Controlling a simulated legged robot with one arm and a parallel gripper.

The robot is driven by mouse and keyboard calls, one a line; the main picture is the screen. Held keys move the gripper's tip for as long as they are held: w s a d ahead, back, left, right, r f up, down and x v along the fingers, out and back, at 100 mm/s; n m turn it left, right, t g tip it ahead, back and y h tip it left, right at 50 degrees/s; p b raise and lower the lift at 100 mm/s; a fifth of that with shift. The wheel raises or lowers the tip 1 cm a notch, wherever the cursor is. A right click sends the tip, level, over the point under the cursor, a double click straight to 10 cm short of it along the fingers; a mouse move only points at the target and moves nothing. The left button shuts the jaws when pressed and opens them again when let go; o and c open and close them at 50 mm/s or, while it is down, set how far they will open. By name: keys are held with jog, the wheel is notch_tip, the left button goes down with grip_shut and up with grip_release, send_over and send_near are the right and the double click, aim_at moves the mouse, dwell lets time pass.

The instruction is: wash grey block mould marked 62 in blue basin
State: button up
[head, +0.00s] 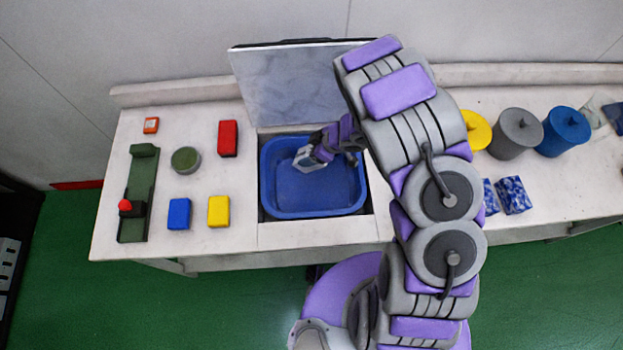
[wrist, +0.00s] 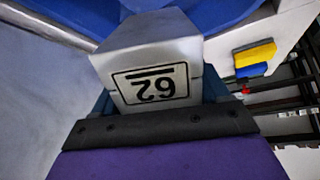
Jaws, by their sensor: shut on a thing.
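The grey block mould (wrist: 148,62) is in my gripper (wrist: 155,118), its label 62 upside down in the wrist view. In the head view my gripper (head: 318,155) is shut on the mould (head: 307,160), over the upper part of the blue basin (head: 312,208). The basin sits sunk in the counter and also shows at the top of the wrist view (wrist: 75,14). From above, I cannot tell whether the mould is inside the basin or just above it.
Red (head: 228,138), blue (head: 179,214) and yellow (head: 219,211) blocks lie left of the basin, with a round grey-green container (head: 185,160) and a green device (head: 138,195). A raised panel (head: 290,85) stands behind the basin. Lidded yellow, grey (head: 515,135) and blue (head: 562,133) pots stand right.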

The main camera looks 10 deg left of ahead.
jog(key=shift+r, duration=0.1)
notch_tip(320, 180, up, 4)
jog(key=p, duration=0.4)
jog(key=shift+p, duration=0.3)
dwell(0.9)
